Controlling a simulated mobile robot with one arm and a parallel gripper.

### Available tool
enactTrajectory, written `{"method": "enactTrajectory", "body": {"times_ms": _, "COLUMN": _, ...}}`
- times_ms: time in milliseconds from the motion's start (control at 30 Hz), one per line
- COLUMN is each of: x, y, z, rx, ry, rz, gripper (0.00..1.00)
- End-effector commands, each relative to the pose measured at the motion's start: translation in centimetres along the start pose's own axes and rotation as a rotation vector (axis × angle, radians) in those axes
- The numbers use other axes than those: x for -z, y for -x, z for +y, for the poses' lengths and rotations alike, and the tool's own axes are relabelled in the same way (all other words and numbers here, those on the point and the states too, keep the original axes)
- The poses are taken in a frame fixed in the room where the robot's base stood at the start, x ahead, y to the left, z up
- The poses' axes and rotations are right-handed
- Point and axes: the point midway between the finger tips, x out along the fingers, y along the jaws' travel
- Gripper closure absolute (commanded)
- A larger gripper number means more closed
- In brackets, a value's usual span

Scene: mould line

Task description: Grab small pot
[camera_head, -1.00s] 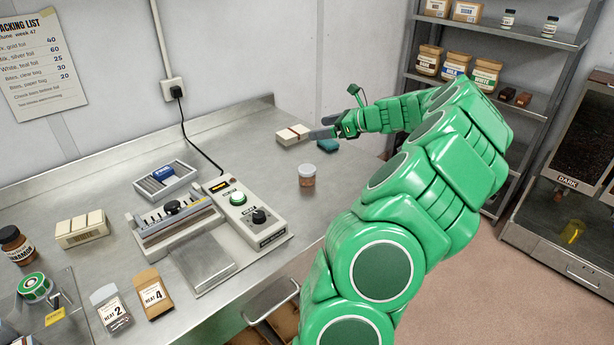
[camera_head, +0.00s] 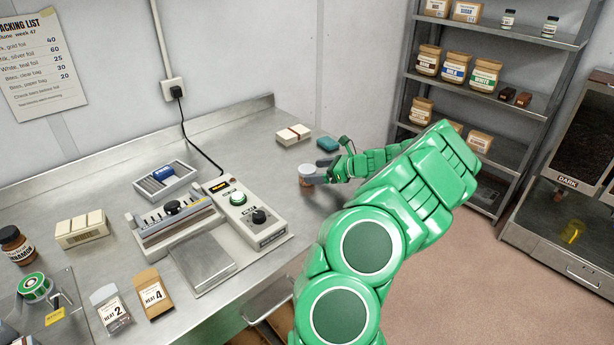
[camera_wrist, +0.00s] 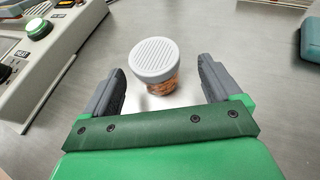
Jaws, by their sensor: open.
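The small pot (camera_head: 306,180) is a clear jar with brownish contents and a light grey ribbed lid. It stands upright on the steel bench, right of the control box. In the wrist view the pot (camera_wrist: 156,64) is ahead of my gripper (camera_wrist: 161,92), about midway between the two dark fingers and near their tips. The fingers are apart with a visible gap on each side of the pot. In the head view my gripper (camera_head: 318,174) is low over the bench beside the pot, and its fingers partly overlap the pot.
A control box (camera_head: 246,212) with a green button stands left of the pot. A banded cream block (camera_head: 293,135) and a teal object (camera_head: 327,144) lie behind my gripper. The bench (camera_head: 250,150) between the box and the block is clear. Shelves (camera_head: 490,90) with jars stand at the right.

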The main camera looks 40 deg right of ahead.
Motion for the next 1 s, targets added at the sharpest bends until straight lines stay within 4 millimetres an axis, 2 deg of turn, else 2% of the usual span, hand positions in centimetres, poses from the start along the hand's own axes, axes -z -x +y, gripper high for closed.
{"method": "enactTrajectory", "body": {"times_ms": 267, "x": 0.1, "y": -1.9, "z": 0.2, "rx": -0.002, "ry": -0.002, "rz": 0.0, "gripper": 0.09}}
{"method": "enactTrajectory", "body": {"times_ms": 600, "x": 0.5, "y": -5.9, "z": 0.5, "rx": 0.0, "ry": -0.004, "rz": 0.002, "gripper": 0.09}}
{"method": "enactTrajectory", "body": {"times_ms": 867, "x": 0.4, "y": -6.3, "z": 0.5, "rx": 0.001, "ry": -0.003, "rz": 0.001, "gripper": 0.09}}
{"method": "enactTrajectory", "body": {"times_ms": 1000, "x": 0.4, "y": -6.3, "z": 0.5, "rx": 0.001, "ry": -0.003, "rz": 0.001, "gripper": 0.27}}
